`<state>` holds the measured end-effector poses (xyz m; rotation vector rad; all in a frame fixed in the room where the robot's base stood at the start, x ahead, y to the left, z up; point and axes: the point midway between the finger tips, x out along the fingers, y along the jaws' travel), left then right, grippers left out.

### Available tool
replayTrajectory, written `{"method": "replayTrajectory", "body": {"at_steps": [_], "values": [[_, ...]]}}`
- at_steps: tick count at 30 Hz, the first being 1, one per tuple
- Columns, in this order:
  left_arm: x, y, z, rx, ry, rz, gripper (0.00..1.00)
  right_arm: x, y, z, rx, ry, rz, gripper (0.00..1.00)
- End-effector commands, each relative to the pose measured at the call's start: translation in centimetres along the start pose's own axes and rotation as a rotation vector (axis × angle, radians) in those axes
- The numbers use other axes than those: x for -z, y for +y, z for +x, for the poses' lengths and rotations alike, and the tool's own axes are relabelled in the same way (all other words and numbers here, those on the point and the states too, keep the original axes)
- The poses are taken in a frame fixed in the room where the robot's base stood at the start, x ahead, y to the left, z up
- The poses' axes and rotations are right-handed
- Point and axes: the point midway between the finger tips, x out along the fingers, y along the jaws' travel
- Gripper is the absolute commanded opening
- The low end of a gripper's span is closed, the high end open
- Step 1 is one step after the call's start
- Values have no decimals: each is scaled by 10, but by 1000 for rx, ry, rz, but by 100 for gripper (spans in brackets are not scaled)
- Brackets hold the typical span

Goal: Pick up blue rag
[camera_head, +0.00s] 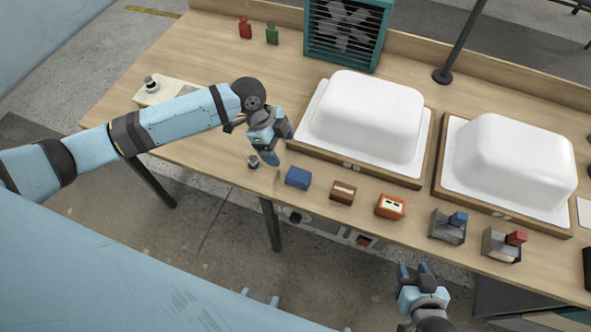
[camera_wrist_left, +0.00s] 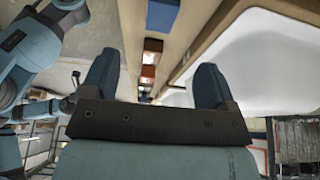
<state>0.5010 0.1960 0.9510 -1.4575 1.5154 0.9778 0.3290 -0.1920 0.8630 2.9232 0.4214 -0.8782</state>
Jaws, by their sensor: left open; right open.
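The blue rag (camera_head: 298,178) is a small folded block lying near the front edge of the wooden table, left of a brown block. It also shows at the top of the left wrist view (camera_wrist_left: 163,16), ahead of the fingers. My left gripper (camera_head: 279,147) is open and empty above the table, just behind and left of the rag, apart from it. Its two spread fingers also show in the left wrist view (camera_wrist_left: 155,85). My right gripper (camera_head: 413,270) is open and empty in front of the table's front edge, far right of the rag.
A brown block (camera_head: 342,192), an orange block (camera_head: 390,206) and two grey holders (camera_head: 447,228) line the front edge. Two white tub shells (camera_head: 368,112) (camera_head: 515,160) on wooden frames stand behind them. A small knob-like item (camera_head: 253,162) sits left of the rag.

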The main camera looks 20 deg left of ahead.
Motion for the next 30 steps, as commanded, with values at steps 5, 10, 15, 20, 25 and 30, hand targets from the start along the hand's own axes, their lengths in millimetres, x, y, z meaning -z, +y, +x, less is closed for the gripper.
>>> {"method": "replayTrajectory", "body": {"at_steps": [5,10,15,20,25,30], "values": [[2,1,35,-3,2,-3,81,-1,2,-3,-1,-9,-4,43],[2,0,64,0,2,-3,81,0,3,-4,-4,-8,-5,43],[2,0,78,2,2,-1,81,2,3,-5,-4,-6,-5,43],[3,-1,93,0,2,-4,81,8,2,-8,-5,-3,-3,43],[3,-2,120,1,2,-3,81,14,3,-10,-8,4,-1,43],[2,-2,130,2,2,-2,81,15,4,-11,-10,5,-1,43]]}}
